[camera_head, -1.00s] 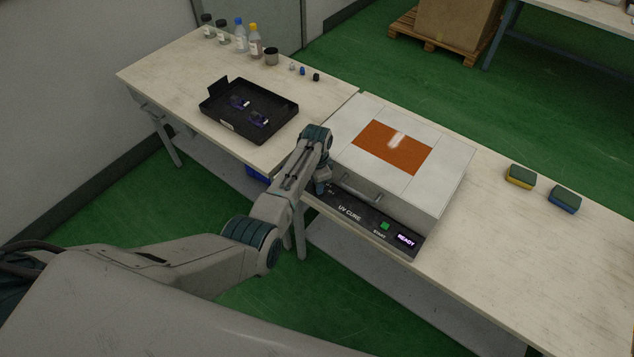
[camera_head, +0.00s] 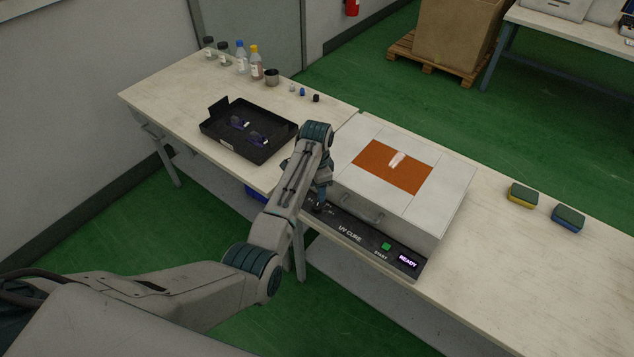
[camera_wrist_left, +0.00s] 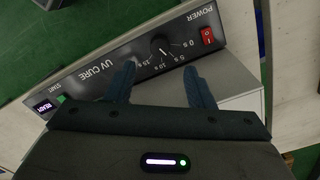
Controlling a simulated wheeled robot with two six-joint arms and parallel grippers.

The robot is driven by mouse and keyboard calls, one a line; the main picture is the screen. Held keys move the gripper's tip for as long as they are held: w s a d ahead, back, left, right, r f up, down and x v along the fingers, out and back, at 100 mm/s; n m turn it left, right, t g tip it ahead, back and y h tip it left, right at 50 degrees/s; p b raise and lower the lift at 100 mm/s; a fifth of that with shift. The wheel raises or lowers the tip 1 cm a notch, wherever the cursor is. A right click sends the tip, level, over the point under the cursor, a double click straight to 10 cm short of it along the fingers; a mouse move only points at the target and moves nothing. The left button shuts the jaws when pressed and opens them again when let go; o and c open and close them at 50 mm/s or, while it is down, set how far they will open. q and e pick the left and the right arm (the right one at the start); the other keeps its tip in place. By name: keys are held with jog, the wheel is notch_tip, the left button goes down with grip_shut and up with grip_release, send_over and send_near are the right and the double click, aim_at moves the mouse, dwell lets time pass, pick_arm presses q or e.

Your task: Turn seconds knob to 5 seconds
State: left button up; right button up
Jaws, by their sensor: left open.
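The seconds knob (camera_wrist_left: 163,46) is a round black dial with a white pointer on the UV CURE panel (camera_wrist_left: 92,62) in the left wrist view. Marks 0 s, 5 s, 10 s and 15 s surround it; I cannot tell exactly which mark the pointer meets. My left gripper (camera_wrist_left: 159,75) is open and empty, its two fingers pointing toward the knob, one to each side of it in the picture. In the head view my left gripper (camera_head: 318,200) is over the left end of the panel (camera_head: 352,236) and mostly hides that end. My right gripper is not in view.
A red power switch (camera_wrist_left: 207,37) sits beside the knob. The green START button (camera_head: 386,246) and lit READY display (camera_head: 408,261) are at the panel's other end. A black tray (camera_head: 250,133) lies on the table left of the white UV box (camera_head: 440,205). Two sponges (camera_head: 522,195) lie right.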

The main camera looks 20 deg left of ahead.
pick_arm(q)
jog(key=shift+r, duration=1.6)
